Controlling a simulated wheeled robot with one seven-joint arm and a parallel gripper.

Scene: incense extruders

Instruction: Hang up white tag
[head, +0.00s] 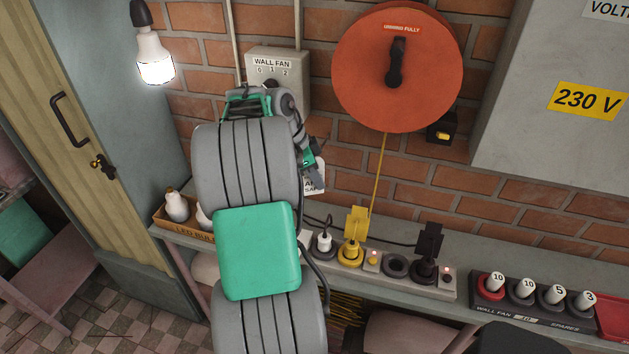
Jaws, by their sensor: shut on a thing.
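The white tag (312,190) with black lettering shows in the head view, right of my upper arm and in front of the brick wall. My gripper (316,173) is shut on it, pointing down and to the right. The jaws and my arm hide part of the tag and its lettering. The tag appears above the bench, but its exact height and distance from the wall cannot be told.
A power strip (396,282) on the bench holds white (323,243), yellow (351,254) and black plugs (424,268). Yellow (357,222) and black tags (430,237) stand above their plugs. A wall fan switch (275,62), orange reel (370,62) and lit bulb (155,62) are nearby.

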